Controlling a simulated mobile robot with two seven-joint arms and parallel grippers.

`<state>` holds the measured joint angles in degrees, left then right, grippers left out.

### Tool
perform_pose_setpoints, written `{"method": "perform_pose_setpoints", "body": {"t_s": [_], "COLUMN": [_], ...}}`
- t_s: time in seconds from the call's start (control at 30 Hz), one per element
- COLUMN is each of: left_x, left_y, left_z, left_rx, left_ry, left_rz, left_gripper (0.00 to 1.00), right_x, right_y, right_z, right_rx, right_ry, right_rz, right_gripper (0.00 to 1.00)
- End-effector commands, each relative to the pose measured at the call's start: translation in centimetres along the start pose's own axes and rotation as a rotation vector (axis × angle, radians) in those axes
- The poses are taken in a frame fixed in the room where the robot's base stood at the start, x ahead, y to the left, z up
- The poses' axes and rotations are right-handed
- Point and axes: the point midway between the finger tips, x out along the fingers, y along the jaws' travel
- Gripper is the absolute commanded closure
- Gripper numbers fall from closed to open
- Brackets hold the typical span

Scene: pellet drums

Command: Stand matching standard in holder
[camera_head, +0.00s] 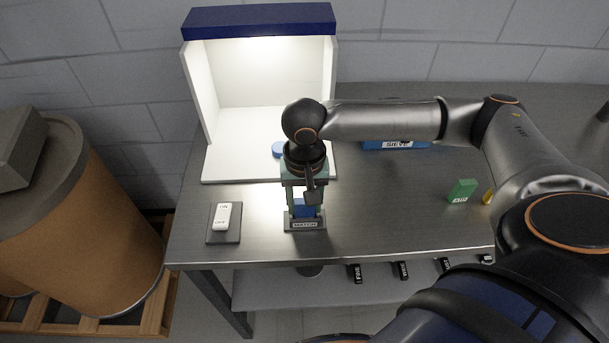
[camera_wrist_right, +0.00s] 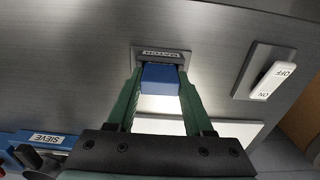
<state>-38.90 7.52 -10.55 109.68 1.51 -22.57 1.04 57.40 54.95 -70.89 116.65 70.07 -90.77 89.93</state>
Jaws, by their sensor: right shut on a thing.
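A blue block, the standard (camera_head: 304,208), is between the green fingers of my right gripper (camera_head: 305,204). In the right wrist view the fingers are shut on the blue block (camera_wrist_right: 160,76), one on each side. The grey holder labelled MATCH (camera_head: 305,225) is on the table's front part, directly at the block's lower end. Whether the block is seated in the holder or just above it, I cannot tell. A round blue sample (camera_head: 278,149) lies in the lit white booth (camera_head: 222,165), partly hidden by my wrist. A green block (camera_head: 462,190) and a partly hidden yellow one (camera_head: 488,197) stand at the right.
An ON/OFF switch (camera_head: 223,217) is left of the holder. A blue SIEVE box (camera_head: 396,145) is behind my right arm. Brown drums (camera_head: 85,230) stand left of the table. Small black labelled items (camera_head: 355,273) are below the front edge. The table between holder and green block is clear.

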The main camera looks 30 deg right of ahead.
Motion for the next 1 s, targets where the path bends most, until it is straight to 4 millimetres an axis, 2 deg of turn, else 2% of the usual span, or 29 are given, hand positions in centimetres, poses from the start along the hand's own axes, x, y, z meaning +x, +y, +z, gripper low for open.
{"method": "perform_pose_setpoints", "body": {"t_s": [0.13, 0.17, 0.43, 0.47, 0.77, 0.87, 1.0], "left_x": [0.0, 0.0, 0.0, 0.0, 0.0, 0.1, 0.1], "left_y": [0.0, 0.0, 0.0, 0.0, 0.0, 0.0, 0.0], "left_z": [0.0, 0.0, 0.0, 0.0, 0.0, 0.1, 0.1], "left_rx": [0.0, 0.0, 0.0, 0.0, 0.0, 0.0, 0.0], "left_ry": [0.0, 0.0, 0.0, 0.0, 0.0, 0.0, 0.0], "left_rz": [0.0, 0.0, 0.0, 0.0, 0.0, 0.0, 0.0], "left_gripper": [0.5, 0.5, 0.5, 0.5, 0.5, 0.5, 0.5], "right_x": [0.0, 0.0, 0.0, 0.0, -0.3, -1.3, -4.0], "right_y": [0.0, 0.0, 0.0, 0.0, 0.0, 0.0, -0.1], "right_z": [0.0, 0.0, 0.0, 0.0, 0.0, -0.1, -0.1], "right_rx": [0.0, 0.0, 0.0, 0.0, 0.001, 0.001, 0.0], "right_ry": [0.0, 0.0, 0.0, 0.0, 0.001, 0.001, 0.004], "right_rz": [0.0, 0.0, 0.0, 0.0, -0.001, -0.002, -0.004], "right_gripper": [1.0, 0.46, 0.16, 0.13, 0.13, 0.13, 0.13]}}
